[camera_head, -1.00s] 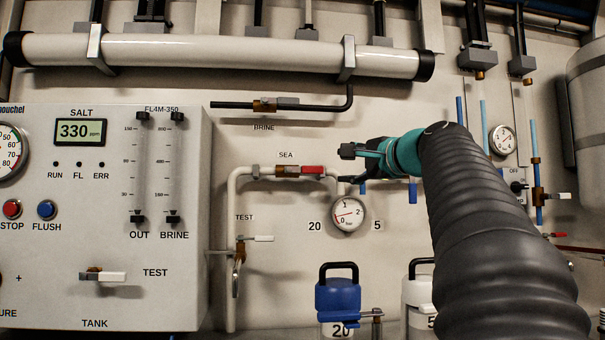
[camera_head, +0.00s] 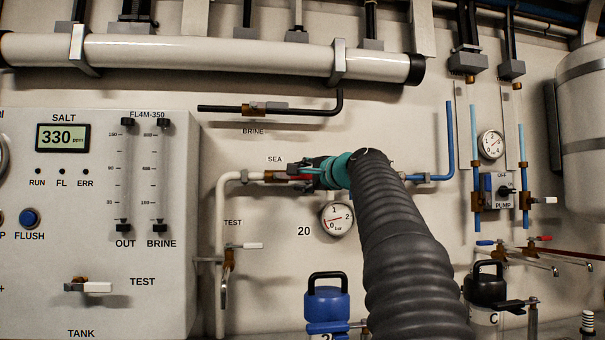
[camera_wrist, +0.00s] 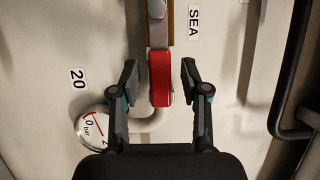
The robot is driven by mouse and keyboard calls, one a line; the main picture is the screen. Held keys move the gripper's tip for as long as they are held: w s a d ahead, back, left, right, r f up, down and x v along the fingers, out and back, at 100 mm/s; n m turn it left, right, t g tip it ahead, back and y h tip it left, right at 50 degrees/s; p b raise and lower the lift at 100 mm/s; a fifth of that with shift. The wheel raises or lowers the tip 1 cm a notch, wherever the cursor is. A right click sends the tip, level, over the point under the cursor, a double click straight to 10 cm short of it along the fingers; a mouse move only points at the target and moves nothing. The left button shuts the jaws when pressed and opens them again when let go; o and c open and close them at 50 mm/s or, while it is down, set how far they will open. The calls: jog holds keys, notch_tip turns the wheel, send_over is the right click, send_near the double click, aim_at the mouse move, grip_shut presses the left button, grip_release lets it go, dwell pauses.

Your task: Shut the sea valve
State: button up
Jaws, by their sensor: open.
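The sea valve's red handle (camera_wrist: 160,78) lies between my gripper's two open fingers in the wrist view, with a gap on each side. The handle lies in line with its pipe. In the head view the sea valve (camera_head: 272,176) sits on the white pipe below the SEA label (camera_head: 275,159), and my gripper (camera_head: 305,174) is at its right end, covering part of the red handle. My gripper (camera_wrist: 160,85) is open and holds nothing. The handle's far end in the head view is partly hidden by the fingers.
A pressure gauge (camera_head: 337,218) is just below my gripper. The BRINE pipe (camera_head: 295,110) runs above. The TEST valve (camera_head: 243,246) is on the white pipe lower left. The control panel (camera_head: 100,260) is at left, and a blue-capped canister (camera_head: 328,302) is below.

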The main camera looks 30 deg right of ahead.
jog(key=shift+w, duration=0.2)
grip_shut()
jog(key=shift+f, duration=0.1)
